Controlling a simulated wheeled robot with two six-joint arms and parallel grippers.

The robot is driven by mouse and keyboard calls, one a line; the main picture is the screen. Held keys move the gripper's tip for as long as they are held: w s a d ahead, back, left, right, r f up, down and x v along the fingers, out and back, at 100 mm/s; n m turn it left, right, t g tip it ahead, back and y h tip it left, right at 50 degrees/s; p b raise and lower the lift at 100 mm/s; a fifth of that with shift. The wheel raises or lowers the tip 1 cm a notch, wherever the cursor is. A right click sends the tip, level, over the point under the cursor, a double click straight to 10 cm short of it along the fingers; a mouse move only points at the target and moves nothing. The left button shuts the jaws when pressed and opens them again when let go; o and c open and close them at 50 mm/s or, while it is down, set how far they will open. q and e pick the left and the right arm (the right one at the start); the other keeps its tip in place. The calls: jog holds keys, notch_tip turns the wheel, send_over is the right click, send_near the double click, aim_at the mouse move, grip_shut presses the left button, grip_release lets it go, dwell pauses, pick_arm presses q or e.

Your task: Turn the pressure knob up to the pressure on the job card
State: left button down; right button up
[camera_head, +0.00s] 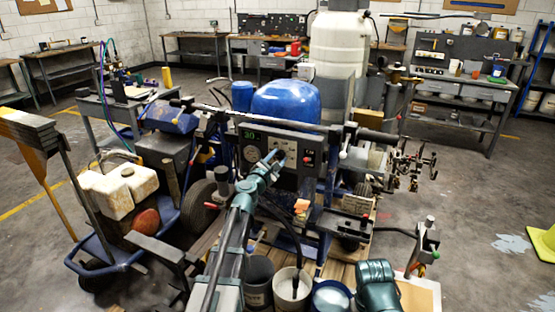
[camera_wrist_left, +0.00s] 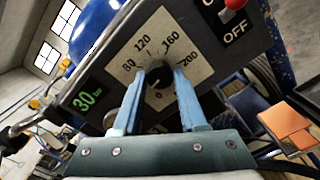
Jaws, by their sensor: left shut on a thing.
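The pressure knob (camera_wrist_left: 160,82) is black and sits at the middle of a pale dial plate (camera_wrist_left: 196,38) marked 0, 80, 120, 160 and 200. My left gripper (camera_wrist_left: 159,76) is shut on the knob, one blue finger on each side. Where the knob points is too small to tell. A green display (camera_wrist_left: 87,97) left of the dial reads 30; it also shows in the head view (camera_head: 249,135). In the head view my left gripper (camera_head: 279,158) reaches the machine's front panel (camera_head: 308,178). I cannot make out a job card with a readable pressure.
A red switch (camera_wrist_left: 233,4) marked OFF is right of the dial. An orange block or card (camera_wrist_left: 287,125) lies lower right. Buckets (camera_head: 291,288) stand in front of the machine. A cart with white jugs (camera_head: 118,190) stands left. Floor at right is mostly clear.

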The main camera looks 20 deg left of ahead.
pick_arm(q)
jog(key=m, duration=0.4)
jog(key=shift+m, duration=0.3)
jog(key=m, duration=0.4)
jog(key=shift+m, duration=0.3)
jog(key=m, duration=0.4)
jog(key=shift+m, duration=0.3)
jog(key=m, duration=0.4)
jog(key=shift+m, duration=0.3)
jog(key=m, duration=0.3)
jog(key=shift+s+m, duration=0.1)
jog(key=shift+m, duration=0.2)
jog(key=m, duration=0.3)
jog(key=shift+m, duration=0.3)
jog(key=m, duration=0.3)
jog(key=shift+m, duration=2.2)
